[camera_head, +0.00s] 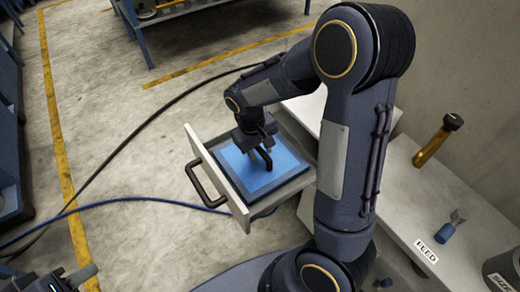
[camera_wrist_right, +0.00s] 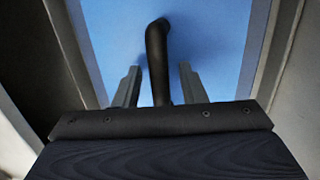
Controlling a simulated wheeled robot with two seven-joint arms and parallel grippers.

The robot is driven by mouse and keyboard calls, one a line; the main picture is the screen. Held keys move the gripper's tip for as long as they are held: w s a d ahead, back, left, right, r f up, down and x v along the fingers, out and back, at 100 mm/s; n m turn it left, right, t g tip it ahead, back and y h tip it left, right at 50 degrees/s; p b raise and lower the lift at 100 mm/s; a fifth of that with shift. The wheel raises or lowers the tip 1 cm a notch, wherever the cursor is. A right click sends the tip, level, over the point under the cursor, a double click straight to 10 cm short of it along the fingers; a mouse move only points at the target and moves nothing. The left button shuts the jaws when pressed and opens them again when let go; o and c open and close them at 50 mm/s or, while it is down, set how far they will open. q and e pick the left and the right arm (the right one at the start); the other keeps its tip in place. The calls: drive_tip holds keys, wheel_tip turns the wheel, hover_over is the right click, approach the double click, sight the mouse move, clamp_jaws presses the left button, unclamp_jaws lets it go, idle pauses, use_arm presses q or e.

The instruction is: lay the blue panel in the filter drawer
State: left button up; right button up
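The blue panel (camera_head: 280,171) lies inside the open filter drawer (camera_head: 226,191), within its walls, and looks flat. A black bent handle (camera_head: 265,160) stands up from the panel. My right gripper (camera_head: 256,146) is over the panel at this handle. In the right wrist view, the two fingers of my right gripper (camera_wrist_right: 160,85) stand apart on either side of the handle (camera_wrist_right: 156,55), with gaps showing, and the blue panel (camera_wrist_right: 210,35) fills the space beyond. My left gripper (camera_head: 66,280) is at the bottom left edge, partly cut off, away from the drawer.
The drawer front has a black pull handle (camera_head: 206,187). A pale bench (camera_head: 420,205) at right carries a yellow-brown cylinder (camera_head: 438,140), a small blue-handled tool (camera_head: 448,229) and a dark container (camera_head: 505,272). Dark and blue cables (camera_head: 110,203) cross the floor at left.

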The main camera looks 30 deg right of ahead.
wheel_tip(320, 180, up, 11)
drive_tip(key=w+a+p, duration=0.1)
drive_tip(key=a+p, duration=0.1)
drive_tip(key=s+a+r+m+t+y, duration=0.1)
drive_tip(key=s+r+t+y, duration=0.1)
drive_tip(key=s, duration=0.7)
drive_tip(key=s+a+r+m+t+y, duration=0.1)
drive_tip(key=s+r+t+y, duration=0.1)
drive_tip(key=s, duration=0.7)
drive_tip(key=t+y, duration=0.1)
drive_tip(key=t, duration=0.1)
drive_tip(key=shift+r+t+y, duration=0.2)
drive_tip(key=shift+t+y, duration=0.1)
drive_tip(key=shift+a, duration=0.1)
wheel_tip(320, 180, up, 10)
drive_tip(key=p, duration=1)
drive_tip(key=shift+f, duration=0.1)
